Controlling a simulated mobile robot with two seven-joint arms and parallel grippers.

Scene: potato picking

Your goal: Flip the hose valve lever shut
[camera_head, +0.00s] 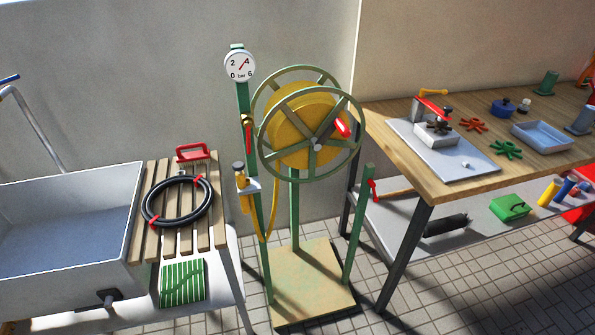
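A green hose reel stand (241,105) stands in the middle of the view, with a yellow hose (267,215) hanging from its reel. On its left post a small brass valve (247,119) carries a red lever (249,138). The lever seems to point downward along the post, but it is too small to tell whether the valve is open or shut. A yellow and black nozzle (240,179) sits in a grey holder lower on the same post. Neither of my grippers is in view.
The reel wheel (318,68), with a red crank handle (342,127), is right of the valve. A slatted bench (155,228) with a coiled black hose (150,213) and sink (135,215) is left. A cluttered workbench (425,190) is right. Tiled floor (440,285) lies in front.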

